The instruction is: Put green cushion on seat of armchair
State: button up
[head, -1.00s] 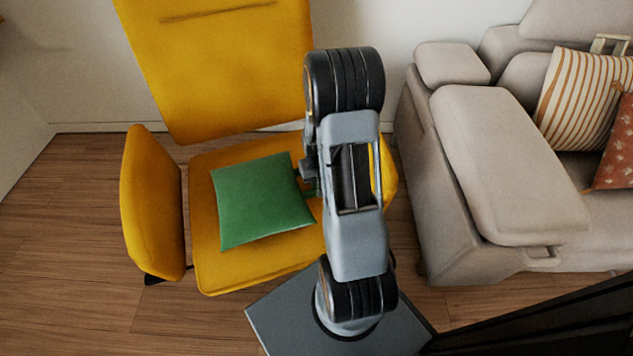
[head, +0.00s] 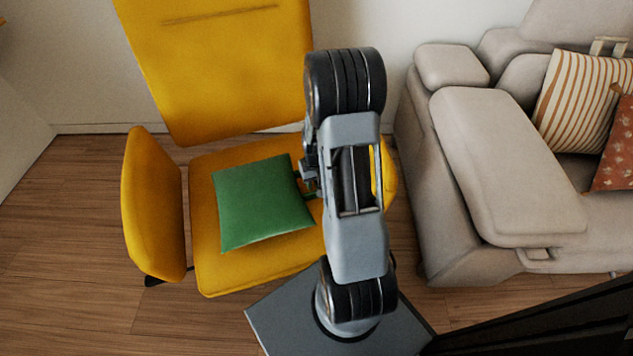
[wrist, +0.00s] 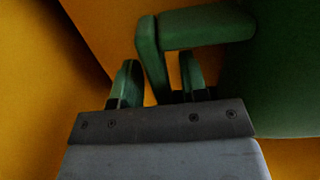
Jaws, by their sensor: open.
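The green cushion (head: 262,203) lies on the seat (head: 218,276) of the yellow armchair (head: 222,65), tilted slightly in the head view. It fills the right side of the wrist view (wrist: 285,80). A green loop handle (wrist: 205,26) sticks out from its edge. My gripper (wrist: 158,74) is open at this handle, with one finger on each side of its near bar. I cannot tell whether the fingers touch it. In the head view my arm hides most of the gripper and the right part of the armchair.
A beige sofa (head: 500,160) stands close on the right, with a striped cushion (head: 580,103) and a red patterned cushion (head: 615,150). The armchair's left armrest (head: 152,205) rises beside the seat. Wooden floor (head: 70,240) is clear at the left.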

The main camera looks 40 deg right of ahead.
notch_tip(320, 180, up, 11)
jog(key=p, duration=0.3)
jog(key=s+a+r+n+t, duration=0.1)
jog(key=s+a+r, duration=0.3)
jog(key=a+r, duration=0.3)
jog(key=s+a+r+n+t, duration=0.1)
jog(key=s+a+r+n, duration=0.1)
jog(key=s+a+r, duration=0.3)
jog(key=a+r, duration=0.2)
jog(key=a, duration=0.1)
jog(key=shift+s+a+r+t, duration=0.2)
jog(key=shift+a+r+t, duration=0.05)
jog(key=shift+t, duration=0.15)
jog(key=w+p+v, duration=0.3)
jog(key=p+v, duration=1)
jog(key=w+r+p+v, duration=0.1)
jog(key=w+p+v, duration=0.2)
jog(key=p+v, duration=1)
jog(key=shift+a+r+t, duration=0.2)
jog(key=shift+r+t, duration=0.2)
jog(key=shift+r, duration=0.3)
jog(key=shift+d, duration=0.15)
